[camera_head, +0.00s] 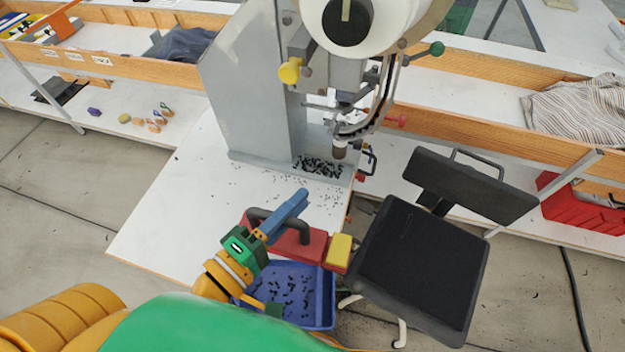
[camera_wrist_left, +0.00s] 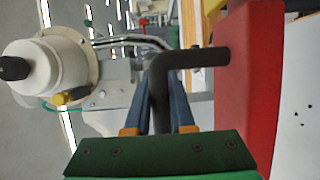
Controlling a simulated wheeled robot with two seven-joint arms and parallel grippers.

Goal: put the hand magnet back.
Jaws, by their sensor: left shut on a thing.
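The hand magnet (camera_head: 309,249) is a red bar with a dark bent handle (camera_head: 296,228) and a yellow block (camera_head: 340,248) at its right end. My left gripper (camera_head: 288,215) is shut on the handle with its blue fingers. The left wrist view shows the dark handle (camera_wrist_left: 190,60) between the fingers and the red bar (camera_wrist_left: 250,60) to the right. The magnet shows at the back edge of a blue tray (camera_head: 316,315) holding many small dark pieces; its height above the tray is unclear. My right gripper is not in view.
The grey eyelet press (camera_head: 240,90) stands on the white table (camera_head: 170,215), with dark eyelets (camera_head: 318,166) heaped at its base. A black chair (camera_head: 420,260) stands close to the right of the magnet. The table's left part is clear. A red crate (camera_head: 580,205) is at the far right.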

